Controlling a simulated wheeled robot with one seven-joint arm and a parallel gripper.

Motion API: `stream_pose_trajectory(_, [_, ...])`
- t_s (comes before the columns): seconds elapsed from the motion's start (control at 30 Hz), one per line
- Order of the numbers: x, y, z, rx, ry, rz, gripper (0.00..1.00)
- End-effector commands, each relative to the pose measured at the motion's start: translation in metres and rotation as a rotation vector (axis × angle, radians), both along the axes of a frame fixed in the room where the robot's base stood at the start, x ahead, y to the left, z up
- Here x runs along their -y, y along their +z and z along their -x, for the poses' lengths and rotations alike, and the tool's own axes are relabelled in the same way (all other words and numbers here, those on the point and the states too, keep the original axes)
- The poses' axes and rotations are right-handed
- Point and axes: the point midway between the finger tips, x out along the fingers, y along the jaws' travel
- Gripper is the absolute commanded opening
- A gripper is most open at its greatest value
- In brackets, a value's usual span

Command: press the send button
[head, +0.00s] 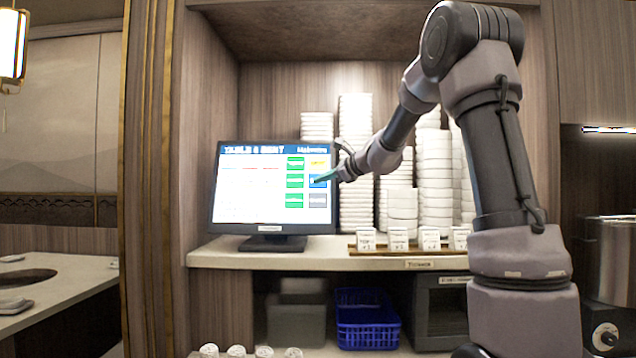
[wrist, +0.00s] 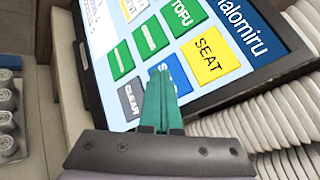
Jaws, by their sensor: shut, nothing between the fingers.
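The touchscreen monitor (head: 262,205) stands on the counter, its screen lit with a list on the left and coloured buttons on the right. The blue button (wrist: 182,80), its label starting with "S" and the rest covered, sits between the yellow SEAT button (wrist: 212,56) and the grey CLEAR button (wrist: 130,101). My gripper (head: 317,180) has green fingers, shut and empty. In the wrist view its fingertips (wrist: 161,70) overlap the blue button's left part. I cannot tell whether they touch the screen.
Tall stacks of white bowls (head: 436,180) stand right of the monitor, close to my wrist. A wooden tray with several small labelled cards (head: 397,239) lies at the counter's front. A blue basket (head: 366,335) sits on the shelf below.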

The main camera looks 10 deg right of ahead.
Motion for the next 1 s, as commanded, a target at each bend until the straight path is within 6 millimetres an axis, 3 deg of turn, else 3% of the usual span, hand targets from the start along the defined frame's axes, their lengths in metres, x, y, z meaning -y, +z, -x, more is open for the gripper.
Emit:
stream_pose_trajectory(0.43, [0.0, 0.0, 0.0, 0.0, 0.0, 0.0, 0.0])
stream_pose_trajectory(1.0, [-0.003, 0.004, 0.014, 0.0, 0.0, 0.0, 0.0])
